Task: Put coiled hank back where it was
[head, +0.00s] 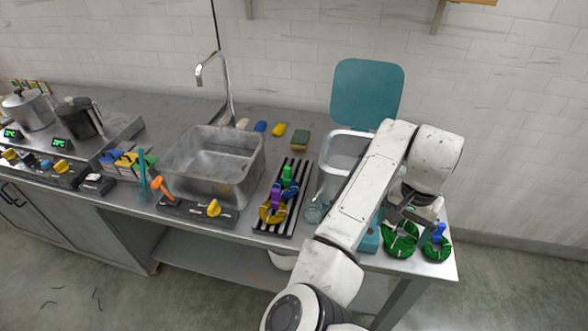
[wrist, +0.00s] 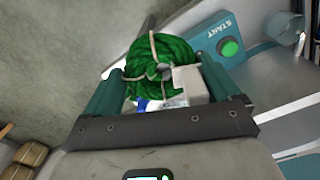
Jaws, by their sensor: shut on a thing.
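My gripper (head: 410,214) is low over the right end of the counter, partly hidden by my arm in the head view. In the wrist view its two teal fingers (wrist: 157,78) are shut on a green coiled hank (wrist: 158,52) with pale ties. A pale block and a bit of blue show beside the hank between the fingers. In the head view, green coils (head: 400,241) show just below the gripper. Another green coil (head: 436,249) with a blue piece on top stands to its right. I cannot tell whether the held hank touches the counter.
A striped rack (head: 296,204) with green, purple and yellow skeins lies right of the steel sink (head: 214,160). A bin with a raised teal lid (head: 366,93) stands behind my arm. A teal START box (wrist: 240,45) is close to the gripper. The counter's right edge is near.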

